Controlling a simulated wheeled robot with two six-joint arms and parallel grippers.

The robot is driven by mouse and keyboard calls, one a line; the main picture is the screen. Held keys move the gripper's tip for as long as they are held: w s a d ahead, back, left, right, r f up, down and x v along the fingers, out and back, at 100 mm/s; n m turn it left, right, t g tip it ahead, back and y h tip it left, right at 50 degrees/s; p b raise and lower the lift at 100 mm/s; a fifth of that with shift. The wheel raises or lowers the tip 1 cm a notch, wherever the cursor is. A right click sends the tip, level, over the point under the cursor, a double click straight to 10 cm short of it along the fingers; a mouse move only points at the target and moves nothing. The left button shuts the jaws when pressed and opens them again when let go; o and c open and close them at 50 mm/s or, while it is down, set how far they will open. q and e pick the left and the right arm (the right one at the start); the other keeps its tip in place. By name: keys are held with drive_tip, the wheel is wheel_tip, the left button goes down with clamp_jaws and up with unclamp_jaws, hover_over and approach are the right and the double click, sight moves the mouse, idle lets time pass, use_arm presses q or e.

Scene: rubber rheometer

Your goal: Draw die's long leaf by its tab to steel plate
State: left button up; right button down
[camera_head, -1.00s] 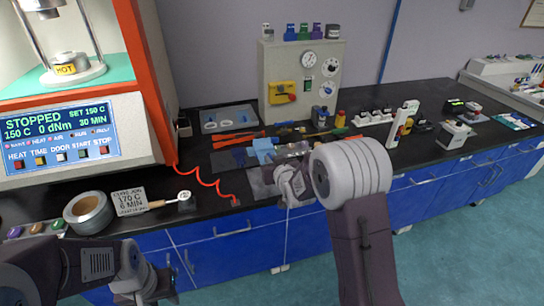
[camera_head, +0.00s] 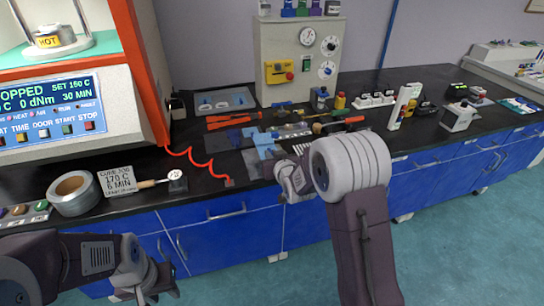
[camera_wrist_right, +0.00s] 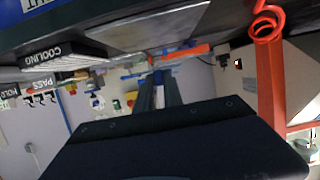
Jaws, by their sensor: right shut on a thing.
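My right gripper (camera_wrist_right: 160,90) shows in the right wrist view with its dark fingers close together. What they hold is too small to make out; it fits the tab of the die's long leaf. In the head view this gripper (camera_head: 290,178) is at the bench's front edge, partly hidden by my right arm. A grey metal plate (camera_head: 256,163), likely the steel plate, lies left of it; a grey sheet also shows in the wrist view (camera_wrist_right: 160,25). Light blue pieces (camera_head: 263,140) lie behind the plate. My left gripper (camera_head: 145,287) is low in front of the drawers, apart from everything.
The rheometer (camera_head: 70,110) stands at the left, with a coiled red hose (camera_head: 200,160) beside it. Tools, including a red-handled one (camera_head: 232,118), crowd the bench's middle. A grey panel box (camera_head: 295,65) stands behind.

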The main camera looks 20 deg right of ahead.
drive_tip(key=shift+f+b, duration=2.45)
drive_tip(key=shift+f, duration=0.4)
drive_tip(key=c, duration=1.4)
unclamp_jaws()
drive_tip(key=shift+w+r+p+v, duration=0.1)
drive_tip(key=shift+r+p+v, duration=0.2)
drive_tip(key=shift+v, duration=0.85)
drive_tip(key=shift+w+r+p+v, duration=0.1)
drive_tip(key=shift+r+p+v, duration=0.25)
drive_tip(key=shift+v, duration=0.85)
drive_tip(key=shift+w+r+p+v, duration=0.15)
drive_tip(key=shift+p+v, duration=0.25)
drive_tip(key=shift+v, duration=0.75)
drive_tip(key=shift+r, duration=0.1)
